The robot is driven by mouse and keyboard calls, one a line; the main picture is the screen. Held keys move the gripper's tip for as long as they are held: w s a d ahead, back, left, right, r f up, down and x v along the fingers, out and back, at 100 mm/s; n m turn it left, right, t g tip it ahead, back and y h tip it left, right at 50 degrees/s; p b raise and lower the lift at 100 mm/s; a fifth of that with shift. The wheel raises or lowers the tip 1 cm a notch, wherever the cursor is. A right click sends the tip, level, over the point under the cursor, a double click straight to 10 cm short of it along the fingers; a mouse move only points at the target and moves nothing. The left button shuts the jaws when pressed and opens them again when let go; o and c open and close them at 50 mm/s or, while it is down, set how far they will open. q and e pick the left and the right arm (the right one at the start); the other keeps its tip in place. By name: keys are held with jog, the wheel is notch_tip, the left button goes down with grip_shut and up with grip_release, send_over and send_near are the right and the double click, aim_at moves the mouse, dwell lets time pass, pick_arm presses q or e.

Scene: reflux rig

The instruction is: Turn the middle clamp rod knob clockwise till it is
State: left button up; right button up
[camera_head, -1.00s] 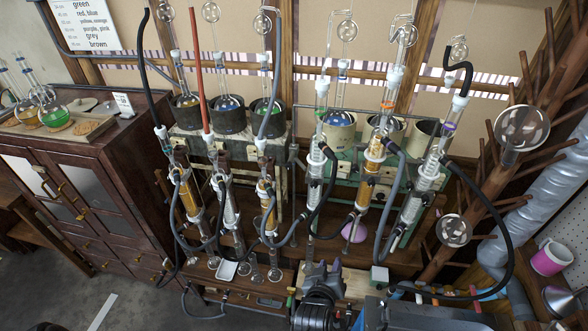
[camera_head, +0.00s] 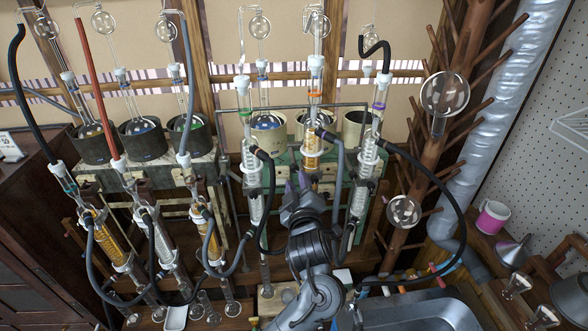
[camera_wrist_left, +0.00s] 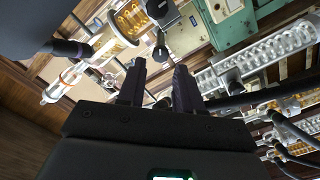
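My left gripper (camera_head: 298,188) is raised in front of the green rack (camera_head: 281,185), close to the middle condenser (camera_head: 311,150) of the right-hand group, whose neck has an orange ring. In the left wrist view, the two dark fingers (camera_wrist_left: 158,78) stand apart with nothing visible between them. A dark rod end that looks like a clamp knob (camera_wrist_left: 160,48) shows just beyond the fingertips, apart from them, below a black clamp part (camera_wrist_left: 160,12). The amber-coiled condenser (camera_wrist_left: 130,22) lies to its left in that view. In the head view the gripper and wrist hide the knob. My right gripper is not in view.
More condensers with black and grey hoses stand to the left, including an amber one (camera_head: 106,240). A long black hose (camera_head: 462,220) loops on the right. A wooden peg stand (camera_head: 440,150) holds round flasks. A pink mug (camera_head: 491,218) sits far right.

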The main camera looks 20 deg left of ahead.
aim_at(294, 170)
pick_arm(q)
jog(key=shift+p+x, duration=0.3)
jog(key=shift+x, duration=2.85)
grip_shut()
